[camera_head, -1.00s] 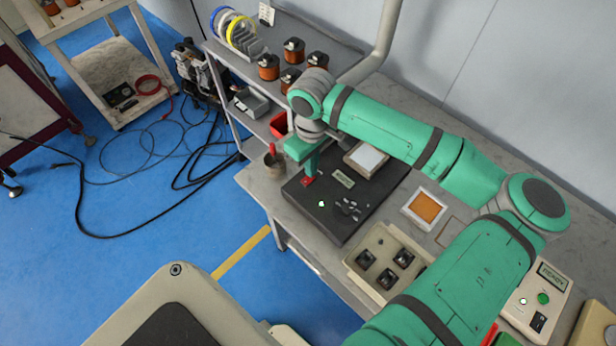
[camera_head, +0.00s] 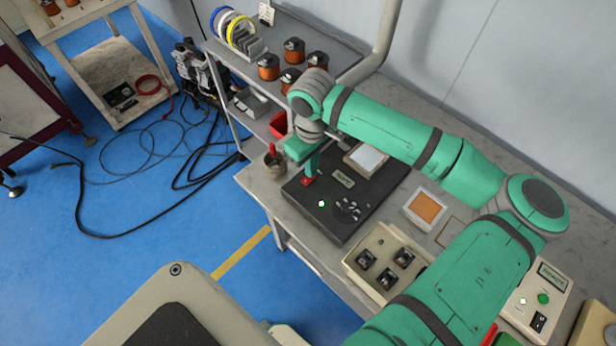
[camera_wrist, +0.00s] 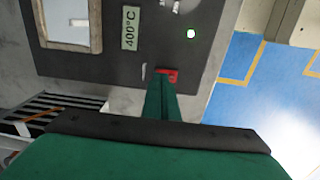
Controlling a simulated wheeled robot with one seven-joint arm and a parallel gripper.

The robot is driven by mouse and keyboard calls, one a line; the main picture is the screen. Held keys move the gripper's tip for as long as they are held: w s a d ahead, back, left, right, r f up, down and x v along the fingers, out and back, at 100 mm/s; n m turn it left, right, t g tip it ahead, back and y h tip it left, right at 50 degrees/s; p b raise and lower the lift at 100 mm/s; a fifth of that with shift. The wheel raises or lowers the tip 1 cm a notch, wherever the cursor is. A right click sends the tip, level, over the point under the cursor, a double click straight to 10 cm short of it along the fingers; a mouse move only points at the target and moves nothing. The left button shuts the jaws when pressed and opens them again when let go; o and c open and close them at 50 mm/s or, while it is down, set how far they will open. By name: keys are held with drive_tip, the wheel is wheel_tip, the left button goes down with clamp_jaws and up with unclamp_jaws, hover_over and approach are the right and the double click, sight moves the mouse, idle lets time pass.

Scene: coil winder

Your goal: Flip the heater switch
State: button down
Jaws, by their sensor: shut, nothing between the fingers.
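The dark heater unit (camera_head: 335,222) lies on the bench with a red switch (camera_head: 307,182) near its left corner. The red switch also shows in the wrist view (camera_wrist: 172,75), partly covered by my fingers. My gripper (camera_head: 311,174) is shut and empty, with its fingertips right at the switch. In the wrist view my gripper (camera_wrist: 161,80) overlaps the red part; I cannot tell if it presses on it. A display (camera_wrist: 130,28) on the unit reads 400°C. A small round lamp (camera_head: 321,203) on the unit glows. Which way the switch is tipped is hidden.
A cup with a red-handled tool (camera_head: 274,166) stands left of the unit. A red bin (camera_head: 279,125) and a shelf with copper coils (camera_head: 269,67) are behind. A beige box with black knobs (camera_head: 384,263) stands in front, near an orange-faced tray (camera_head: 425,207).

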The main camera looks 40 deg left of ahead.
drive_tip(key=shift+w+f, duration=0.1)
drive_tip(key=shift+f, duration=0.55)
idle(0.3)
drive_tip(key=shift+r, duration=0.4)
wheel_tip(320, 180, up, 6)
drive_tip(key=shift+r, duration=0.15)
idle(0.4)
idle(0.5)
